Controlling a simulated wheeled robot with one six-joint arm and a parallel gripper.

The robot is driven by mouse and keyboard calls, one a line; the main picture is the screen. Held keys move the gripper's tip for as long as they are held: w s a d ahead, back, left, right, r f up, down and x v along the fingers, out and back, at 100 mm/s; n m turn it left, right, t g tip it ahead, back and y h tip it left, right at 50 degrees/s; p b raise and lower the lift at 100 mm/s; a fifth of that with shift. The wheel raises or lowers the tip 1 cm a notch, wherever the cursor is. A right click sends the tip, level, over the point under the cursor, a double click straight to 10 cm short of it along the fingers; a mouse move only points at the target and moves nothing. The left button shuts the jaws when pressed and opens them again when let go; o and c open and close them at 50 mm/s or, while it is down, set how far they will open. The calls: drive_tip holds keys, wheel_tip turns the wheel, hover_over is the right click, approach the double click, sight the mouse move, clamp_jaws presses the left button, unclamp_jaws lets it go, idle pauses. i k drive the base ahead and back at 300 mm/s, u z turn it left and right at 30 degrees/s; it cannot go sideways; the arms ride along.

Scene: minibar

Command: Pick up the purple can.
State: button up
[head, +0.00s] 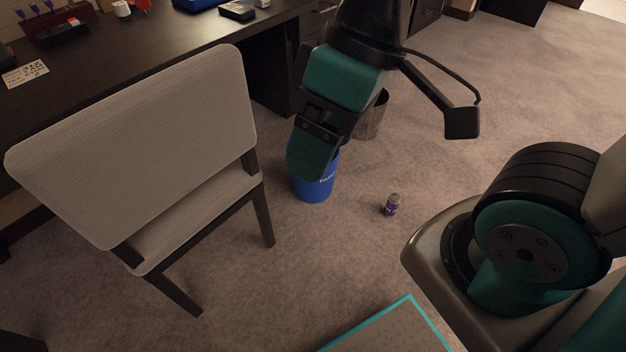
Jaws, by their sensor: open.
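The purple can (392,206) stands upright on the grey carpet, right of the blue bin, with a pale top. Nothing touches it. My gripper (306,172) hangs up and to the left of the can, in front of the blue bin, and covers part of that bin. My gripper is open, with nothing seen between its fingers. It is apart from the can.
The blue bin (315,188) stands left of the can, with a dark wire bin (371,118) behind it. A light chair (140,145) stands at the left, by a dark desk (150,55). The carpet around the can and to its right is clear.

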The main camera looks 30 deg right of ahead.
sight(390, 210)
drive_tip(key=k, duration=0.4)
drive_tip(key=z, duration=0.9)
drive_tip(key=i, duration=0.95)
drive_tip(key=u, duration=0.3)
